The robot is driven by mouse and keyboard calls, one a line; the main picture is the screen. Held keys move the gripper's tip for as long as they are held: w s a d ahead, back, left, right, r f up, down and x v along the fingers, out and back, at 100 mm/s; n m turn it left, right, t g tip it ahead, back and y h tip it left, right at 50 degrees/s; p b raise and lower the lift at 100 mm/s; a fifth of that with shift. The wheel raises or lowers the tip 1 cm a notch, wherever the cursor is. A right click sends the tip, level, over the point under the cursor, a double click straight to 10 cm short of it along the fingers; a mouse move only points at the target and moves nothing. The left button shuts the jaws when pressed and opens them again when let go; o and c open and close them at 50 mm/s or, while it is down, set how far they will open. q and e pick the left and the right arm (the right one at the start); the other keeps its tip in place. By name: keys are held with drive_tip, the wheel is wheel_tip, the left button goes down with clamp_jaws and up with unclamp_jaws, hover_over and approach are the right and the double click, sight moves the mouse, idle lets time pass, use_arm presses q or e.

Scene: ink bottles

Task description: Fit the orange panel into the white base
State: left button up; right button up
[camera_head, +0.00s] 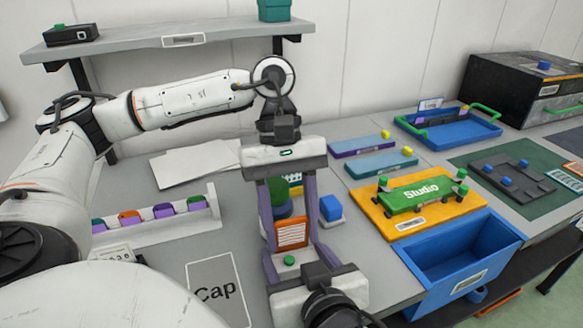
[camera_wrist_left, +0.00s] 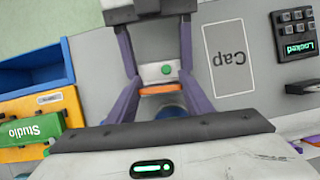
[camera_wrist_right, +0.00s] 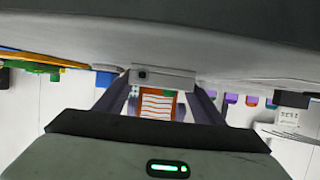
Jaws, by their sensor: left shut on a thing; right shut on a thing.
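The orange panel (camera_head: 292,232), with white wavy lines, stands upright between the purple fingers of my left gripper (camera_head: 291,228), which is shut on it. The white base (camera_head: 289,261), with a green round spot on it, is just below the panel, and my right gripper (camera_head: 290,264) is shut on it. In the left wrist view the panel (camera_wrist_left: 162,89) shows as a thin orange strip beside the base (camera_wrist_left: 160,74). In the right wrist view the panel (camera_wrist_right: 157,103) lines up with the base (camera_wrist_right: 163,76). I cannot tell whether the panel is seated in it.
A blue bottle (camera_head: 331,208) stands close to the right of the grippers. A white rack (camera_head: 160,228) with colored pieces is at left, near a "Cap" mat (camera_head: 214,291). A yellow tray (camera_head: 407,222) with a green "Studio" block and a blue bin (camera_head: 462,252) are at right.

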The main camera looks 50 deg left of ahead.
use_arm(q)
drive_tip(key=o, duration=1.5)
drive_tip(key=shift+r, duration=4.05)
use_arm(e)
drive_tip(key=o, duration=1.2)
drive_tip(key=shift+d, duration=0.1)
